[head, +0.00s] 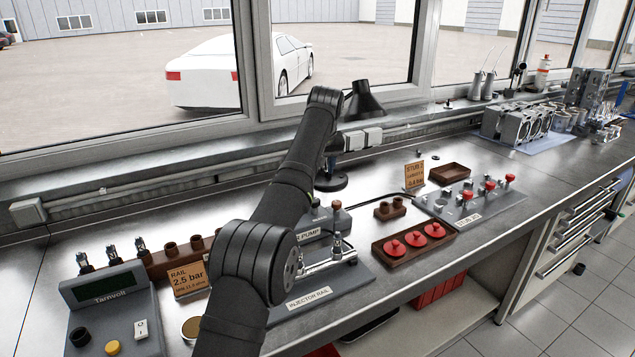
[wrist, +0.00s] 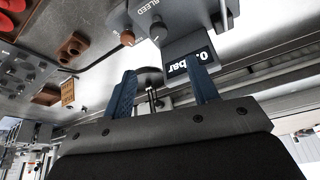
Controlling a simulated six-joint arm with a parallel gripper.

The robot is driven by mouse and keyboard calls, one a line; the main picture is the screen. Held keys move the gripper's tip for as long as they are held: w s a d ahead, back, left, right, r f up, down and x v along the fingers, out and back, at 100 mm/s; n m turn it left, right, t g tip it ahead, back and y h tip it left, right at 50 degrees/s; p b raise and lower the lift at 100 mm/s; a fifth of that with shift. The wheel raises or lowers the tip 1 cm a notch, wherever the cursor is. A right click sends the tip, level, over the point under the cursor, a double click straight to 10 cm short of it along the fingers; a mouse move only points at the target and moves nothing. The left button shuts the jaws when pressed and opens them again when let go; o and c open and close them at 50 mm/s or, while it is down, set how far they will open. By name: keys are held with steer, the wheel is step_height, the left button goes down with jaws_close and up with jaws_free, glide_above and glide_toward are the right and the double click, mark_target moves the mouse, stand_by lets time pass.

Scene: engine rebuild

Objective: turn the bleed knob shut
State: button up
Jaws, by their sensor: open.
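In the wrist view a grey pump body carries the label BLEED, with a round grey knob (wrist: 158,34) beside it. A brown knob (wrist: 127,38) sits to its left. A display block (wrist: 190,60) reads "0." and "bar", its middle digit unclear. My gripper (wrist: 163,72) has its two blue fingers spread wide with nothing between them. The fingertips lie just below the grey knob in the picture, apart from it.
The injector rail (head: 332,262) stands in front of the pump. A black lamp (head: 363,103) is behind it. To the right are a tray with red caps (head: 392,249) and a board with red knobs (head: 466,196).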

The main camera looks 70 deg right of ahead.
step_height(320, 180, up, 4)
steer(key=w+a+f+m+g, duration=0.1)
steer(key=a+m, duration=0.1)
steer(key=m, duration=0.1)
steer(key=shift+h, duration=0.4)
steer(key=x, duration=1.6)
steer(key=shift+f, duration=0.35)
steer(key=c, duration=1)
